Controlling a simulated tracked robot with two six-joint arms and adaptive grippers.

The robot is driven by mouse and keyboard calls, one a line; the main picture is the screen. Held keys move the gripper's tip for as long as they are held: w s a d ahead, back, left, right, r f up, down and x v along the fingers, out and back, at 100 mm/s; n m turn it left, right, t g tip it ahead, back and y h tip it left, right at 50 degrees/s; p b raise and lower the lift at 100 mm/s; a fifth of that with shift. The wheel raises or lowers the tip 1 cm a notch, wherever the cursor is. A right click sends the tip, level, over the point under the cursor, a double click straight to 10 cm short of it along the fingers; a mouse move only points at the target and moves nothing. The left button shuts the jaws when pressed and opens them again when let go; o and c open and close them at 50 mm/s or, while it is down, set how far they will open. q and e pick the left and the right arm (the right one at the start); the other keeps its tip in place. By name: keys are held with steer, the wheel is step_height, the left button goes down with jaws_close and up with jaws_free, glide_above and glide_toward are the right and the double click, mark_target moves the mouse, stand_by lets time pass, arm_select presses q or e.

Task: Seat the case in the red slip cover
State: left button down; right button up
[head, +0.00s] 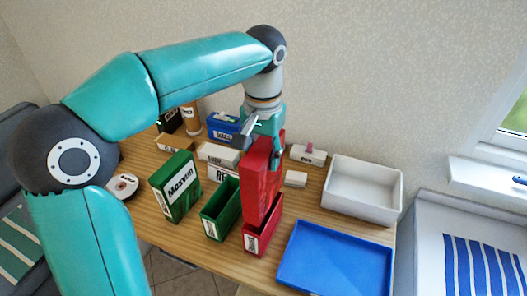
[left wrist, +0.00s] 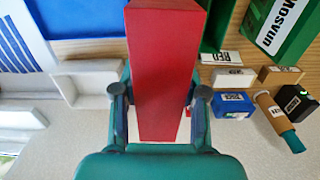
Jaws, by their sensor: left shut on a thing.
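My left gripper (head: 262,132) is shut on a tall red case (head: 262,185) and holds it upright by its upper part. In the left wrist view the red case (left wrist: 165,65) sits between the two fingers. The red slip cover (head: 257,244) stands on the table directly below, with a white label on its front end. The lower end of the case is at the cover's open top; I cannot tell how far inside it is. The case hides much of the opening. My right gripper is not in view.
A green case (head: 174,188) and an open green slip cover (head: 220,210) stand to the left. A blue tray (head: 335,262) lies at the front right, with a white bin (head: 352,208) behind it. Several small labelled boxes and a blue box (head: 222,127) stand at the back.

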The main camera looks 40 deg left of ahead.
arm_select(q)
steer(key=shift+f+b, duration=0.45)
steer(key=shift+f, duration=0.45)
steer(key=shift+p, duration=0.45)
stand_by(1.1)
